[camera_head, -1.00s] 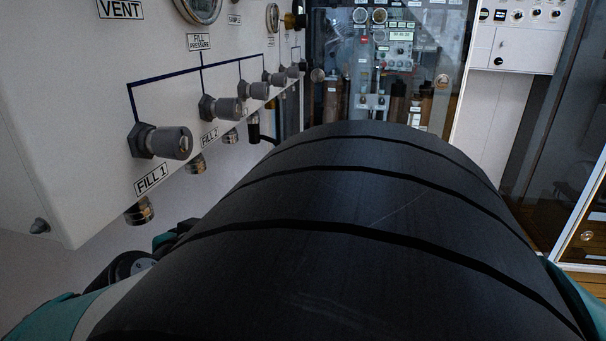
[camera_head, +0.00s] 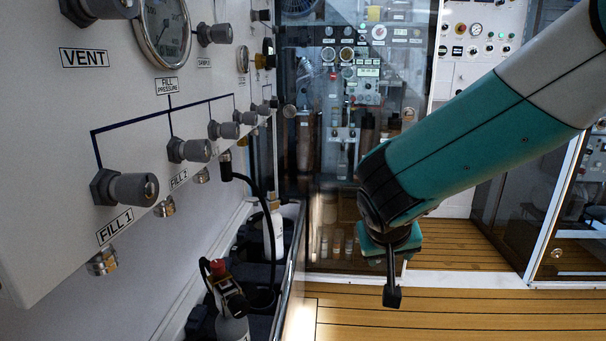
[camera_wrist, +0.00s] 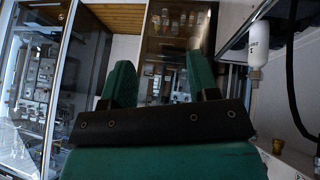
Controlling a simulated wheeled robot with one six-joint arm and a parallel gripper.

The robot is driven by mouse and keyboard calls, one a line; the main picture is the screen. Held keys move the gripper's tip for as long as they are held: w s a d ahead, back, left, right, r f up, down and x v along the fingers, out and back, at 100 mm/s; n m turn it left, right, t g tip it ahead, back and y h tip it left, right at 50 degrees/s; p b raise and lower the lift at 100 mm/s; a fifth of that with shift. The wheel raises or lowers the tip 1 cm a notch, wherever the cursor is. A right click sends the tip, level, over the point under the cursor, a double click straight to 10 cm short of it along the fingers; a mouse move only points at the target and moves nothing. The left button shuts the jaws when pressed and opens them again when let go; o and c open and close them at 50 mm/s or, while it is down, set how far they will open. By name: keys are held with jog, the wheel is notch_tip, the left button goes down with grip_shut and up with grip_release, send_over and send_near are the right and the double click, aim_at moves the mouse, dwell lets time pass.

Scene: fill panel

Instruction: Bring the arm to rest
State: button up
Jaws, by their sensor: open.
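My gripper (camera_head: 391,285) hangs at the end of my teal and white arm, which reaches in from the upper right in the head view. It points down in front of the glass cabinet, and its fingers overlap from this side. In the wrist view my gripper (camera_wrist: 159,78) shows two green fingers set apart with nothing between them. It touches nothing that I can see.
The fill panel (camera_head: 60,200) with its grey knobs is on the left. Below it stand a bottle with a red-topped valve (camera_head: 229,310) and a white bottle (camera_head: 273,232), with a black hose. The wooden floor (camera_head: 450,310) at right is clear.

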jog(key=s+d+f+g+y, duration=0.1)
jog(key=s+d+g+y, duration=0.25)
jog(key=s+d, duration=1.15)
jog(key=s+a+r+n+g+y, duration=0.1)
jog(key=s+a+r+n+y, duration=0.1)
jog(key=s+a+r+n, duration=0.35)
jog(key=s+a+r+n+g+y, duration=0.25)
jog(key=s+a, duration=0.35)
jog(key=a, duration=0.4)
notch_tip(320, 180, up, 18)
jog(key=m+h+p, duration=0.1)
jog(key=p, duration=1.7)
jog(key=shift+w+t+p, duration=0.15)
jog(key=shift+t+p, duration=0.2)
jog(key=shift+t, duration=0.05)
jog(key=shift+r, duration=0.1)
jog(key=shift+c, duration=1.2)
jog(key=shift+d, duration=0.1)
